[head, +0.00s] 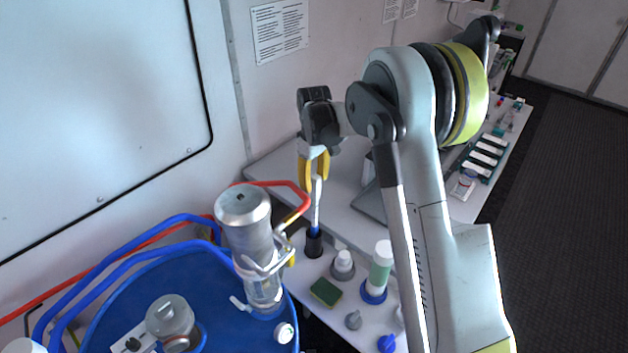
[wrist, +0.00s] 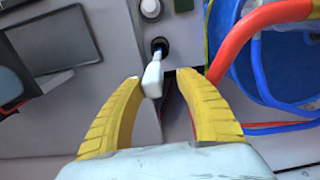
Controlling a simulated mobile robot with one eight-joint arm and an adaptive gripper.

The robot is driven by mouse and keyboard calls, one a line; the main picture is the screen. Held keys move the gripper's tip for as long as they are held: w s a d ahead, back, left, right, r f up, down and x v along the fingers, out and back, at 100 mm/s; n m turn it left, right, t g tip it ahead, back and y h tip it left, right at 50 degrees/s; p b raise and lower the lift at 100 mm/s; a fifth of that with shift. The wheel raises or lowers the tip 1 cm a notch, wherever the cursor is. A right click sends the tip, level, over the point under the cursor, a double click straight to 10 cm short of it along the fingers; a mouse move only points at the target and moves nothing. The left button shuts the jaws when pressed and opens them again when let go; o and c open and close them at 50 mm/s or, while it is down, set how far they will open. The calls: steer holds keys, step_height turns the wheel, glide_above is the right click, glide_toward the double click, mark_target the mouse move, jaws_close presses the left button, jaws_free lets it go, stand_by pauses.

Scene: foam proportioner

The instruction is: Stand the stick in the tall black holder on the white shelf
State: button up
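The white stick (head: 317,205) stands nearly upright on the white shelf (head: 350,235), its blue lower end at the mouth of the tall black holder (head: 314,244). In the wrist view the stick (wrist: 153,78) runs down toward the dark holder opening (wrist: 160,46). The lower end appears to be inside the holder; how deep is hidden. My gripper (head: 314,180) is above the holder, around the top of the stick. In the wrist view my gripper's yellow fingers (wrist: 164,80) are apart, with the stick near the left finger and a gap at the right one.
A metal cylinder (head: 246,225) with a red handle and a blue drum (head: 190,270) with blue hoses stand close left of the holder. A green-and-yellow sponge (head: 325,292), a white-capped container (head: 342,265) and a pale green bottle (head: 381,268) stand to the front and right.

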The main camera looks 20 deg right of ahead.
steer(key=shift+r, duration=0.1)
step_height(320, 180, up, 12)
stand_by(0.5)
stand_by(0.5)
